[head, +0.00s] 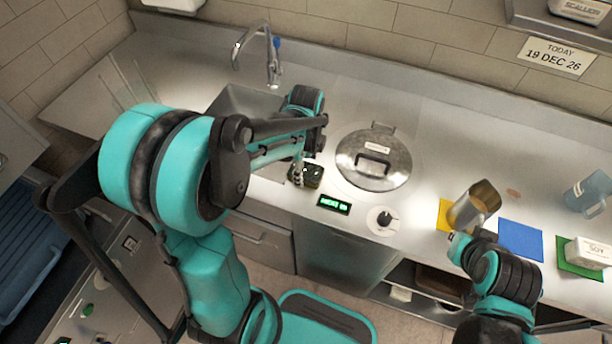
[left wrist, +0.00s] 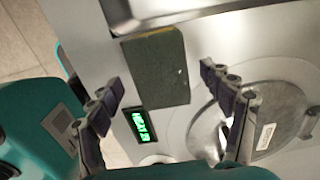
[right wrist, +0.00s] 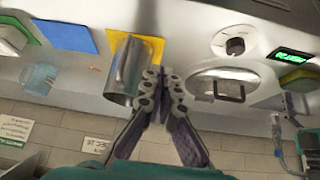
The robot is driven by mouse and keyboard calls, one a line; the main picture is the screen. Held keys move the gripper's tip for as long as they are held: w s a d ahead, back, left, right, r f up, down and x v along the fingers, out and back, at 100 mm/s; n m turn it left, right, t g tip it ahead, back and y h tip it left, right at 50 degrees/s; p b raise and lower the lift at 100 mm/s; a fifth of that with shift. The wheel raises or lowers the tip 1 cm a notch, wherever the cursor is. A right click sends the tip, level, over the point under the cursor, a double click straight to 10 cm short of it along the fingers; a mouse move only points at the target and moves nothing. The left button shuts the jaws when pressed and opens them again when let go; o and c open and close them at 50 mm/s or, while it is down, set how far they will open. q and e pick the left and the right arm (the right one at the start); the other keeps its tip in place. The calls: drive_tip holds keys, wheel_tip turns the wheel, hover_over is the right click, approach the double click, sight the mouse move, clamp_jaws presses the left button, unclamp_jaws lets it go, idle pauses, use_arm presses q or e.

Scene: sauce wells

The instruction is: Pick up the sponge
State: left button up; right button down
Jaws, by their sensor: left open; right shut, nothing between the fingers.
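The sponge (head: 312,177) is a dark green block lying on the steel counter near its front edge, between the sink and the lidded pot. In the left wrist view the sponge (left wrist: 157,66) lies between my open fingers and ahead of them. My left gripper (left wrist: 166,95) is open and empty, pointing down over it. In the head view my left gripper (head: 299,167) is at the sponge's left side, partly hidden by my arm. Contact cannot be told. My right gripper (right wrist: 160,82) is shut and empty, beside a metal pitcher (right wrist: 123,68).
A round lidded well (head: 374,158), a green-lit display (head: 334,205) and a knob (head: 383,220) lie right of the sponge. The sink (head: 238,101) is behind left. The pitcher (head: 474,206) stands by yellow, blue (head: 520,240) and green mats at right. A clear jug (head: 588,193) stands far right.

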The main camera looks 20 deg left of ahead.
sight(309, 172)
use_arm(q)
drive_tip(key=shift+f, duration=0.75)
drive_tip(key=c, duration=0.9)
drive_tip(key=shift+o, duration=0.2)
drive_tip(key=shift+r, duration=0.5)
drive_tip(key=r+p, duration=0.1)
drive_tip(key=r, duration=0.1)
drive_tip(key=d+r+p, duration=0.1)
drive_tip(key=r, duration=0.1)
drive_tip(key=d+r+p, duration=0.1)
drive_tip(key=d+r, duration=0.2)
drive_tip(key=d, duration=0.2)
drive_tip(key=s+d+r+p, duration=0.1)
drive_tip(key=d+r, duration=0.2)
drive_tip(key=d, duration=0.2)
drive_tip(key=shift+d+p, duration=0.3)
drive_tip(key=shift+p, duration=0.05)
